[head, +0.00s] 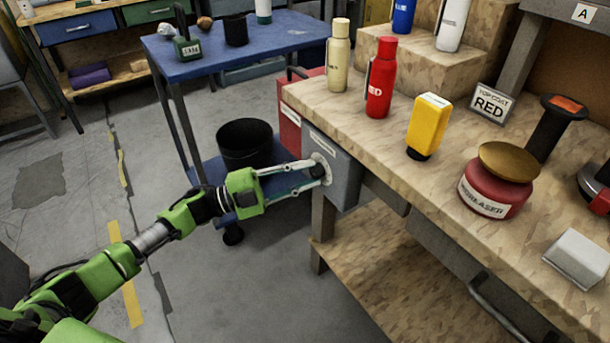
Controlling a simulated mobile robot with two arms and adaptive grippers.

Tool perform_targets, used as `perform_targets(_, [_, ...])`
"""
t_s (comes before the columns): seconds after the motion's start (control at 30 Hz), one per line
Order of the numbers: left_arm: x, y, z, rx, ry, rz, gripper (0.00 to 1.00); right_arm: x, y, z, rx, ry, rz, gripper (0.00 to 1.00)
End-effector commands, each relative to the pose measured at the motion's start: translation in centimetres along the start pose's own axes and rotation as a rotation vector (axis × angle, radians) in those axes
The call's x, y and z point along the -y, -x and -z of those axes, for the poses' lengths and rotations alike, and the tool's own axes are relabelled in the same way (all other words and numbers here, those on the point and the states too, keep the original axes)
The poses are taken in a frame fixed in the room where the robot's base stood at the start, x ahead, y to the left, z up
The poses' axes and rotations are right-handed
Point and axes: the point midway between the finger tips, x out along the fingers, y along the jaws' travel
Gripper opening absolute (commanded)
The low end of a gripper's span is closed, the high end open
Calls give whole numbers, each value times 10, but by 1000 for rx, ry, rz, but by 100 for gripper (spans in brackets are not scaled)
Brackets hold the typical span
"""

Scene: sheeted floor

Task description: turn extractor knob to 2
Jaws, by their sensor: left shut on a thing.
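A grey control box (345,178) is fixed at the left end of the wooden workbench, with a pale label on its face. A round pale knob (322,160) sits on that face, partly covered by my fingers. My left gripper (320,172) reaches in from the left and is shut on the knob with its fingertips. The knob's markings and pointer are too small to read. My right gripper is not in view.
The workbench (325,112) holds a beige bottle (339,60), a red bottle (380,80), a yellow container (428,125) and a red degreaser tin (493,190). A blue cart (185,70) and a black bucket (245,143) stand behind my left arm.

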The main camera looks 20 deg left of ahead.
Motion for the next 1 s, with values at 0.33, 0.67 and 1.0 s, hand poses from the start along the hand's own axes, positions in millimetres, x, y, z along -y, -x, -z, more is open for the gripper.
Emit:
perform_targets(0.33, [0, 0, 0, 0, -84, -36, 1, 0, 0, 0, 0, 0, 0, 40])
perform_targets(0.67, [0, 0, 0, 0, -89, -38, 1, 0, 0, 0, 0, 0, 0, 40])
perform_targets(1.0, [0, 0, 0, 0, -88, -37, 40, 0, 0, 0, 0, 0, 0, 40])
